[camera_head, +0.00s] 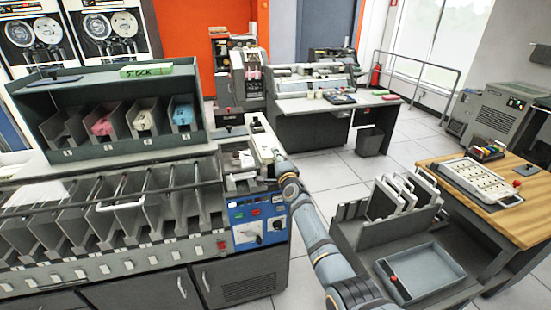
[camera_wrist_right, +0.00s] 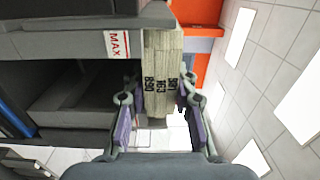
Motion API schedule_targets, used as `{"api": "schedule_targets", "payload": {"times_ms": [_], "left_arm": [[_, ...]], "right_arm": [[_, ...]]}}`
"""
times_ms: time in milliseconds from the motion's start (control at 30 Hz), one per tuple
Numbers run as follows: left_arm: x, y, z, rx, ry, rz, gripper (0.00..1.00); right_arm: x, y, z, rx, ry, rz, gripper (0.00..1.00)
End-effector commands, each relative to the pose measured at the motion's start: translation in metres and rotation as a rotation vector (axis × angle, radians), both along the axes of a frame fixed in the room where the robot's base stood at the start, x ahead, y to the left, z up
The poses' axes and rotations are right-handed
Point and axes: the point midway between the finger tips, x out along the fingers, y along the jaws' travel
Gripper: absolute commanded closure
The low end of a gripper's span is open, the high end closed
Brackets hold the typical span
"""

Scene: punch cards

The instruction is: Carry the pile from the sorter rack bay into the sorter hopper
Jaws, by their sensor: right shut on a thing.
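In the wrist view my right gripper (camera_wrist_right: 157,100) is shut on a cream pile of cards (camera_wrist_right: 163,65) with black numbers on its edges, a finger on each side. The pile stands against a grey edge with a red MAX label (camera_wrist_right: 111,44), which looks like the sorter hopper; whether it rests there I cannot tell. In the head view my right gripper (camera_head: 268,162) is at the sorter's right end, above the blue control panel (camera_head: 258,222). The sorter rack (camera_head: 130,152) has bays with pink (camera_head: 104,124), cream (camera_head: 145,121) and blue (camera_head: 182,117) piles; its leftmost bay looks empty. My left gripper is out of view.
Below the rack, the sorter's slanted pockets (camera_head: 110,215) run left of the hopper end. A grey cart with a tray (camera_head: 420,275) and a wooden table (camera_head: 495,200) stand at right. A desk machine (camera_head: 315,85) stands behind. The floor between is open.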

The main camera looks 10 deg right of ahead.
Motion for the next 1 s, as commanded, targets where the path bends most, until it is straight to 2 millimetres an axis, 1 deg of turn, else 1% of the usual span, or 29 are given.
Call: {"api": "schedule_targets", "payload": {"times_ms": [33, 167, 433, 700, 1000], "left_arm": [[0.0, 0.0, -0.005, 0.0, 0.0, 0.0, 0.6], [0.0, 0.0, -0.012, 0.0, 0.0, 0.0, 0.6], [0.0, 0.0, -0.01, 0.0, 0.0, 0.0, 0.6], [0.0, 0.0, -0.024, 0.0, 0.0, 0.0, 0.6], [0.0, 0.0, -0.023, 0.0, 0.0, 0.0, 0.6]], "right_arm": [[0.0, 0.0, -0.003, 0.0, -0.003, -0.001, 1.0], [0.0, 0.0, -0.01, 0.0, -0.004, -0.001, 1.0], [0.0, 0.0, -0.009, 0.0, -0.004, -0.001, 1.0], [0.0, 0.0, -0.022, 0.0, -0.004, -0.001, 1.0], [0.0, 0.0, -0.021, 0.0, -0.004, -0.001, 1.0]]}}
